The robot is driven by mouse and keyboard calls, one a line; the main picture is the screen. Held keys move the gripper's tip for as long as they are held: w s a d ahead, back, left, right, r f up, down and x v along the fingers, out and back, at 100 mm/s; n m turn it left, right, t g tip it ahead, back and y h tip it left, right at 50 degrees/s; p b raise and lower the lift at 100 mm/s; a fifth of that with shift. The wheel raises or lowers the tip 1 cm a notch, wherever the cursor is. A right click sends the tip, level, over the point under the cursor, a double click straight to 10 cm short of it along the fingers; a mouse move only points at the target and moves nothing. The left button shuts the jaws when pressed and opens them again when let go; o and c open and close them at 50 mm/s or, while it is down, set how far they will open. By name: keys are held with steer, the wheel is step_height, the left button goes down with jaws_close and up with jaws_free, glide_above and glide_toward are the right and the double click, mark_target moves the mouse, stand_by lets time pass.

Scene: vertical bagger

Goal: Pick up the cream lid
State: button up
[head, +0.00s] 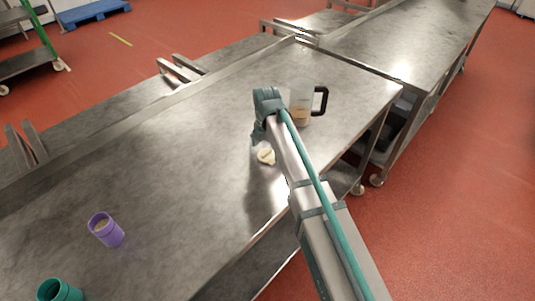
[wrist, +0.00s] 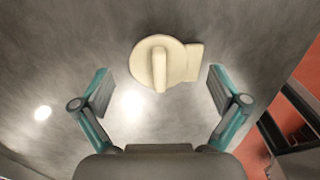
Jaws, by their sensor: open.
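The cream lid (head: 266,155) lies on the steel table (head: 150,170), just below my gripper (head: 256,138) in the head view. In the wrist view the cream lid (wrist: 165,64) is a round disc with a raised bar handle across it and a flat tab on its right side. My gripper (wrist: 158,92) is open and empty, with one teal-and-grey finger on each side. The lid shows ahead of and between the fingers, apart from both. My arm hides part of the table in the head view.
A clear jug with a black handle (head: 301,104) stands close behind and right of my gripper.

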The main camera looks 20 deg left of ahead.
steer(key=shift+f, duration=0.25)
steer(key=shift+c, duration=0.3)
steer(key=c, duration=1.3)
steer(key=shift+s+d, duration=0.1)
steer(key=c, duration=0.5)
steer(key=shift+f, duration=0.1)
jaws_close()
